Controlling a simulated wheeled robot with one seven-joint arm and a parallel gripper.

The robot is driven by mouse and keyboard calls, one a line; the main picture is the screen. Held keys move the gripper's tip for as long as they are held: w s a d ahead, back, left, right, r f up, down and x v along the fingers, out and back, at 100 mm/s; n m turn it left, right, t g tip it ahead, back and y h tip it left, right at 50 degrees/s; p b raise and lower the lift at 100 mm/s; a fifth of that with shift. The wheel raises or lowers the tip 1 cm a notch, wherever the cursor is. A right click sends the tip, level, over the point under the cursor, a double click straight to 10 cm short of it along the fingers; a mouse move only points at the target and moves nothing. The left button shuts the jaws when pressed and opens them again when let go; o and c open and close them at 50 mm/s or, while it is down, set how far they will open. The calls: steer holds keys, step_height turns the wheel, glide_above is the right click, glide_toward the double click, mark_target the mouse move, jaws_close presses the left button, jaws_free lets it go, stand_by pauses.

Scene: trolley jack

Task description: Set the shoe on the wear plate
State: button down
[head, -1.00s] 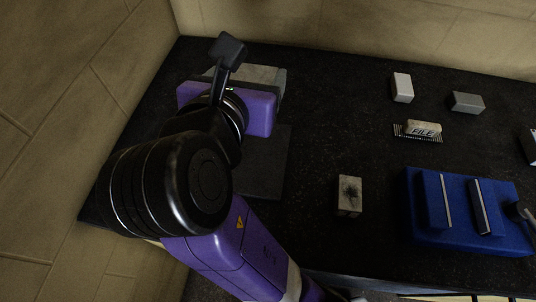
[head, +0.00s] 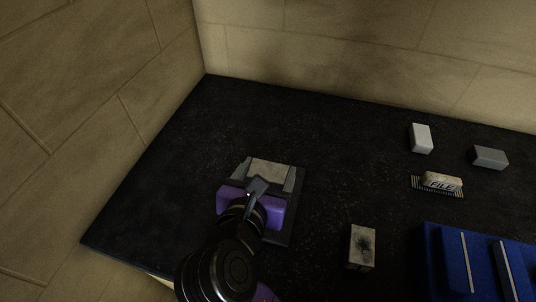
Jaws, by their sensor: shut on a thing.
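The shoe looks to be the pale grey-beige block (head: 271,173) in the head view, left of the middle. My gripper (head: 267,176) is shut on it, with a grey finger along its left and right sides. My purple gripper body covers the block's near side. The wear plate looks to be the flat dark grey slab (head: 285,233) on the bench under my gripper. Its right edge shows, and my gripper and arm hide much of the rest. The block is over the slab's far part in this view. I cannot tell whether they touch.
A stained block (head: 362,247) stands right of the slab. A blue holder (head: 468,265) with slots is at the lower right. A white block (head: 421,138), a grey block (head: 490,157) and a brush marked FILE (head: 441,182) lie at the right. The black bench (head: 190,160) is clear at the left, up to the walls.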

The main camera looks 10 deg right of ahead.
steer(key=shift+f, duration=2.65)
steer(key=shift+c, duration=0.7)
jaws_free()
steer(key=shift+f, duration=0.3)
steer(key=shift+r, duration=0.15)
steer(key=v, duration=1.2)
steer(key=shift+s+a, duration=0.1)
steer(key=shift+s, duration=0.05)
